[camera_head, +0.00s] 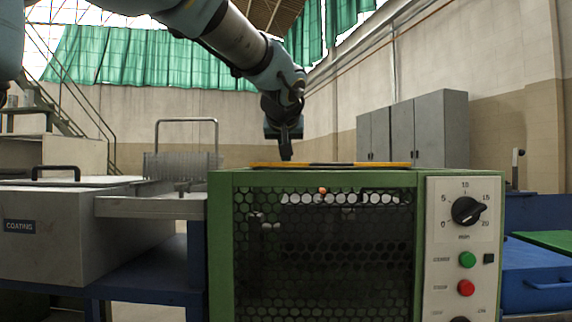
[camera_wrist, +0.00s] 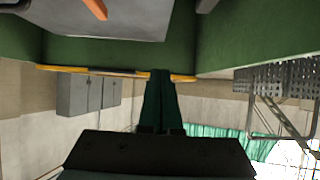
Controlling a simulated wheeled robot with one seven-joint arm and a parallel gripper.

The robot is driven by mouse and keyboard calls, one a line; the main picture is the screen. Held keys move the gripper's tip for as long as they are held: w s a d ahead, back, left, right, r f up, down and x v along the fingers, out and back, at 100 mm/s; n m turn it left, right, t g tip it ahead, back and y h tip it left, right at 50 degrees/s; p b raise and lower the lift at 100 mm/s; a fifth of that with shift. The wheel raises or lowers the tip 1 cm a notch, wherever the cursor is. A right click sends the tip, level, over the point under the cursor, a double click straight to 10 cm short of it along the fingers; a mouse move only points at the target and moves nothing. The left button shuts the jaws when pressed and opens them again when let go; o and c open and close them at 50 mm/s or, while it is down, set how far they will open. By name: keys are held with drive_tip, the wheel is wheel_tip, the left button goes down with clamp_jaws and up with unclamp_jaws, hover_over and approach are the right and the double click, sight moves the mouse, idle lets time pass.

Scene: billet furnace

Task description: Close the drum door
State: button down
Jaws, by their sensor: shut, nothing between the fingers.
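The green machine (camera_head: 225,245) stands in the middle of the head view, with a dark mesh front (camera_head: 325,260). A thin yellow and black strip (camera_head: 350,164) lies along its top; I cannot tell whether it is the edge of the drum door. The wrist view, which is upside down, shows the same strip (camera_wrist: 65,69) beside green surfaces and a grey area with an orange bar (camera_wrist: 95,8). My gripper (camera_head: 286,157) is shut and empty, pointing down just above or behind the strip; I cannot tell if it touches. Its narrow fingers show in the wrist view (camera_wrist: 160,78).
A control panel (camera_head: 465,250) with a knob and buttons is on the machine's right front. A grey coating box (camera_head: 75,240) and a metal basket (camera_head: 180,165) stand at left. Grey cabinets (camera_head: 415,130) are behind. Blue boxes (camera_head: 540,275) are at right.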

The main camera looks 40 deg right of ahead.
wheel_tip(320, 180, down, 6)
drive_tip(key=s+a+b, duration=0.1)
drive_tip(key=s+b, duration=0.1)
drive_tip(key=b, duration=0.5)
drive_tip(key=shift+a, duration=0.25)
drive_tip(key=p+v, duration=0.1)
drive_tip(key=v, duration=0.9)
drive_tip(key=shift+s+a+r, duration=0.15)
drive_tip(key=shift+a+r, duration=0.1)
